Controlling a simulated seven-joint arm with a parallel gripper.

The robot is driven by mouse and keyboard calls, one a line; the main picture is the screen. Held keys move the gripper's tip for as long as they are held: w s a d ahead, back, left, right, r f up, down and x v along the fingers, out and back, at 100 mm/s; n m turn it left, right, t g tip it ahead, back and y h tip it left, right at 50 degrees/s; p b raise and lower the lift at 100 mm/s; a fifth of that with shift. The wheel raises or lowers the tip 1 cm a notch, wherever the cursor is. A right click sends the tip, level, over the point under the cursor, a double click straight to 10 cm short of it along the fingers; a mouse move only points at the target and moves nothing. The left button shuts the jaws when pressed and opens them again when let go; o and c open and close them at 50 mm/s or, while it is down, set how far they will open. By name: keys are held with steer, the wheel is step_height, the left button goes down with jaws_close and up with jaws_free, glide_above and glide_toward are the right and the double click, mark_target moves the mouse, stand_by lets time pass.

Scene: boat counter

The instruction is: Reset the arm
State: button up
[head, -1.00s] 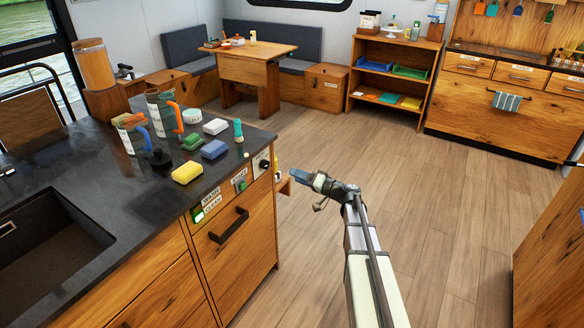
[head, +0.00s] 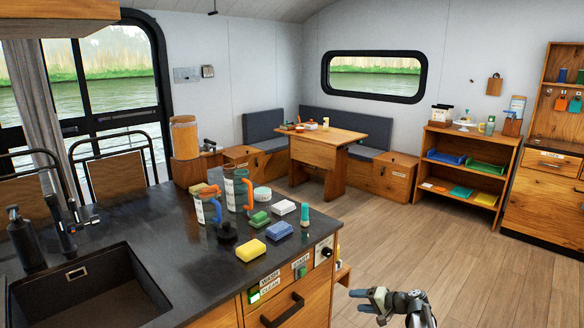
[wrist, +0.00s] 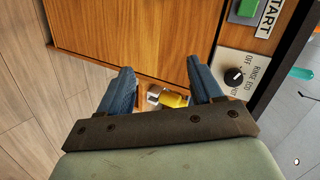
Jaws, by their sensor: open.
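My gripper (head: 372,294) is at the lower right of the head view, over the floor beside the end of the dark counter (head: 120,228). It is level with or below the countertop and apart from it. In the wrist view my gripper (wrist: 168,92) shows two blue fingers spread wide with nothing held between them. Beyond the fingers are the counter's wooden side (wrist: 135,35) and a small yellow item (wrist: 172,99) on a low ledge, seen through the gap.
On the counter stand two containers with orange and blue handles, a yellow sponge (head: 251,250), a blue sponge (head: 279,230) and a green bottle (head: 305,214). A dial panel (wrist: 243,72) is on the counter's end. The wooden floor (head: 440,245) to the right is clear.

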steer(key=s+f+g+h, duration=0.4)
steer(key=s+f, duration=0.6)
steer(key=s, duration=0.3)
steer(key=s+f+g+h, duration=0.3)
steer(key=s+f+g, duration=0.1)
steer(key=s+f, duration=0.8)
steer(key=s+a+f+n+g+h, duration=0.1)
steer(key=s+a+f+g, duration=0.1)
steer(key=s, duration=0.7)
steer(key=s+a+f+n+g+h, duration=0.1)
steer(key=s+f, duration=0.3)
steer(key=s, duration=0.6)
steer(key=s+a+f+n+g+h, duration=0.1)
steer(key=s+a+f+n+g, duration=0.1)
steer(key=s, duration=0.8)
steer(key=shift+a+f+n+g, duration=0.4)
steer(key=shift+a+f+g, duration=0.3)
steer(key=shift+a, duration=0.2)
